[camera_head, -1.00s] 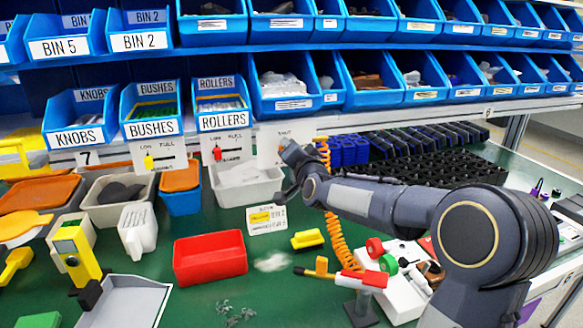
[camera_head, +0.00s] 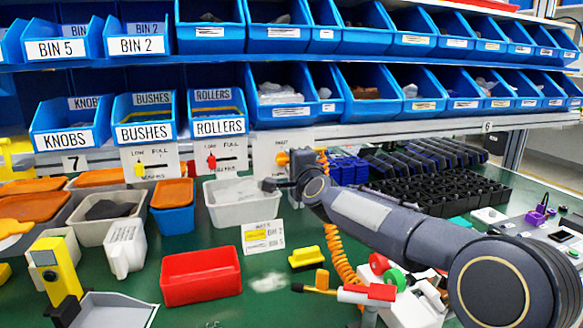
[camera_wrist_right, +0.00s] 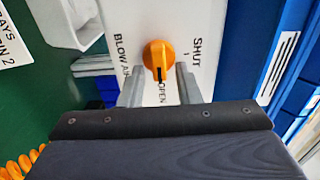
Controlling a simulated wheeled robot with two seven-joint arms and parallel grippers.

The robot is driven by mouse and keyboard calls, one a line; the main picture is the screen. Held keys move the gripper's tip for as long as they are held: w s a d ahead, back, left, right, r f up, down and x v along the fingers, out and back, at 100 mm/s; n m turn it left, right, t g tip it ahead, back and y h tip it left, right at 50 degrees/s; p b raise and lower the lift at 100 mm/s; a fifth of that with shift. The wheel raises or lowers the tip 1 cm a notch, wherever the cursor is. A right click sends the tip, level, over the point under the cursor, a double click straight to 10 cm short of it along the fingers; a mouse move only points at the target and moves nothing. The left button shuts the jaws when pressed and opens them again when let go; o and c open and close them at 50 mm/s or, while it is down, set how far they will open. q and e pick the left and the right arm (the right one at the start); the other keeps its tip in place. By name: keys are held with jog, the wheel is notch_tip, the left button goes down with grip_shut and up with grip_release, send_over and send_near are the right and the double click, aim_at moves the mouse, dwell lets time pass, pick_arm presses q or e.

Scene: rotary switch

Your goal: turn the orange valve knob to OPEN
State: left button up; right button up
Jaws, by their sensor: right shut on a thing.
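The orange valve knob (camera_wrist_right: 160,60) is on a white plate (camera_wrist_right: 202,18) marked SHUT, OPEN and BLOW. In the right wrist view, its black pointer mark points down toward the word OPEN, and SHUT is to the right. In the head view a bit of the knob (camera_head: 282,158) shows beside my right gripper (camera_head: 292,162), below the shelf edge. My right gripper (camera_wrist_right: 159,72) is shut on the knob, a grey finger on either side of it. My left gripper is not in view.
Blue bins (camera_head: 220,110) line the shelves above. A white tray (camera_head: 238,215) stands just left of the plate. An orange coiled hose (camera_head: 337,250) hangs beside my right arm. A red tray (camera_head: 201,275) and a yellow block (camera_head: 306,258) are on the green bench.

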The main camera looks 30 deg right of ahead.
dwell(0.3)
jog(key=o, duration=0.6)
jog(key=v, duration=0.7)
jog(key=shift+s, duration=0.35)
